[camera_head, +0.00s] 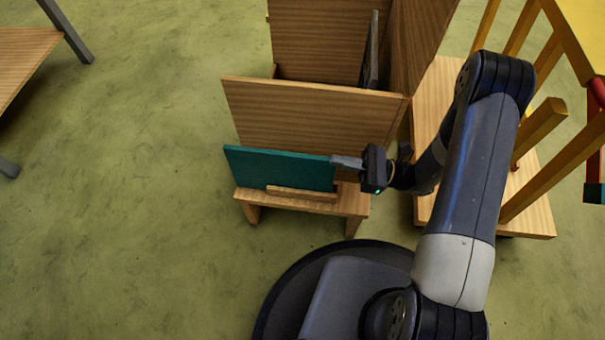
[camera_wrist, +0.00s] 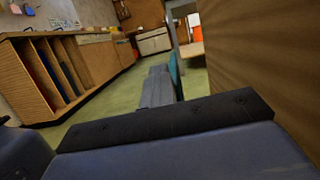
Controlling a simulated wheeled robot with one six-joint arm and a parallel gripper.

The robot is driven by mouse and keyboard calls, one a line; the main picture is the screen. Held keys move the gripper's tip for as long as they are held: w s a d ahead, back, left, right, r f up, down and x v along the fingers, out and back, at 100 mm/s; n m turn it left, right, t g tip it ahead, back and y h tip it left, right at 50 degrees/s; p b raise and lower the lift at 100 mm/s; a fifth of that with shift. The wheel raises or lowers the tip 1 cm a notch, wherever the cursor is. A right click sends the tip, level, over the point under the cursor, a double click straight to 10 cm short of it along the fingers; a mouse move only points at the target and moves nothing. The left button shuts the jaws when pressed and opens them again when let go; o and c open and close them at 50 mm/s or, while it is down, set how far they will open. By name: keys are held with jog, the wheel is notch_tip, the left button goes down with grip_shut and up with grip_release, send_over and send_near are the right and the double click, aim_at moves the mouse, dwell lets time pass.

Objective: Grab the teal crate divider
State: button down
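The teal crate divider (camera_head: 275,168) is a thin flat panel standing on edge, leaning slightly, in a low wooden stand at the front of a wooden rack. A wooden lip crosses its lower front. My gripper (camera_head: 334,161) is at the panel's right end, its grey fingertips at or overlapping the upper right edge. In the wrist view, a grey finger of my gripper (camera_wrist: 158,88) points ahead, with a narrow strip of the teal divider (camera_wrist: 174,70) close along its right side. The second finger is not clearly seen, so whether they are closed on the panel is unclear.
A tall wooden panel (camera_head: 300,112) stands just behind the divider, with a dark panel (camera_head: 371,55) farther back. A wooden frame with slanted bars (camera_head: 545,120) is at the right. A wooden table (camera_head: 25,55) is at the far left. Green floor at the left is clear.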

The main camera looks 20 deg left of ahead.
jog(key=f+h, duration=0.1)
jog(key=f, duration=0.1)
jog(key=f+t, duration=0.1)
jog(key=f, duration=0.1)
jog(key=f+h, duration=0.1)
jog(key=f, duration=0.1)
jog(key=shift+w+a+m+h, duration=0.1)
jog(key=shift+a+m+h, duration=0.2)
jog(key=shift+a, duration=0.1)
notch_tip(320, 180, up, 10)
jog(key=p, duration=0.5)
jog(key=shift+w, duration=0.15)
jog(key=shift+r, duration=0.1)
jog(key=c, duration=2.2)
grip_release()
jog(key=shift+c, duration=2.2)
grip_release()
jog(key=shift+t, duration=0.4)
